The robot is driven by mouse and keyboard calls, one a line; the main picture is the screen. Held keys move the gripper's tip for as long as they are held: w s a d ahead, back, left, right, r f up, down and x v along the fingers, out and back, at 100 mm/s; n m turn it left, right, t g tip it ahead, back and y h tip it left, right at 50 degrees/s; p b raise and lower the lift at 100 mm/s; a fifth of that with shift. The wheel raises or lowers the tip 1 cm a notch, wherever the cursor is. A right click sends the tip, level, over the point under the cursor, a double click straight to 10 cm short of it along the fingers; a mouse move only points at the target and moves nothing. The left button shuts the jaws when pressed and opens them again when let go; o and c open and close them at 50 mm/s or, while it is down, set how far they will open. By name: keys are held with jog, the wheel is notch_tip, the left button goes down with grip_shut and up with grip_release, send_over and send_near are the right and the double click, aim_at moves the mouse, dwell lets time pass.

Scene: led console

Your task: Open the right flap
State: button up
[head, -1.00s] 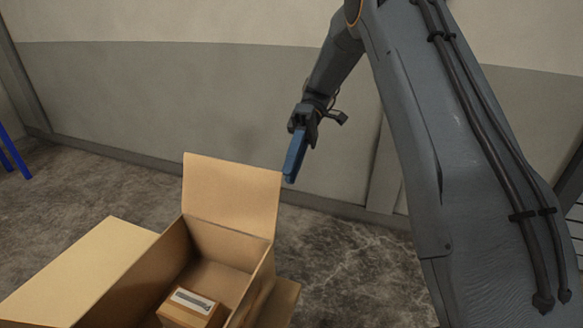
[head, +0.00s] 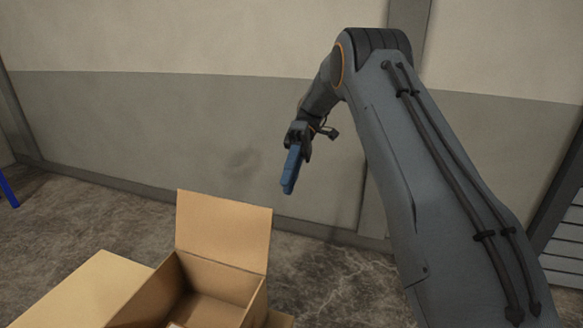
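An open cardboard box (head: 212,290) stands at the lower left of the head view, cut off by the bottom edge. Its far flap (head: 224,230) stands upright. Its left flap (head: 92,292) is spread outward. A small piece of the right flap (head: 281,320) shows outside the right wall, folded out and down; the rest is hidden or out of frame. My gripper (head: 288,188) hangs in the air above and to the right of the far flap, blue fingers pointing down, apart from the box. The fingers overlap from this side, so their opening cannot be told.
A small parcel (head: 175,325) inside the box barely shows at the bottom edge. A grey and cream wall (head: 130,120) runs behind. The floor (head: 345,285) right of the box is bare. A blue post (head: 8,188) stands at the far left.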

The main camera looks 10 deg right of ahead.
jog(key=shift+w+d+r+p, duration=0.25)
jog(key=shift+w+r+p, duration=0.2)
jog(key=shift+p, duration=2.7)
jog(key=shift+d+f+p, duration=0.1)
jog(key=shift+f+p, duration=0.05)
jog(key=shift+p, duration=0.95)
jog(key=s+d+f+m+t+h+b, duration=0.2)
jog(key=s+m+t+b, duration=0.1)
jog(key=s, duration=0.4)
jog(key=s+d+f+m+t+h+b, duration=0.2)
jog(key=s+m+t, duration=0.3)
jog(key=s, duration=0.3)
jog(key=s+d+f+m+t+h+b, duration=0.2)
jog(key=s+d+f+m+t+b, duration=0.1)
jog(key=s, duration=0.4)
jog(key=shift+s+f+m+t+b, duration=0.25)
jog(key=shift+f+m+t+b, duration=0.3)
jog(key=shift+b, duration=0.35)
jog(key=shift+s, duration=0.1)
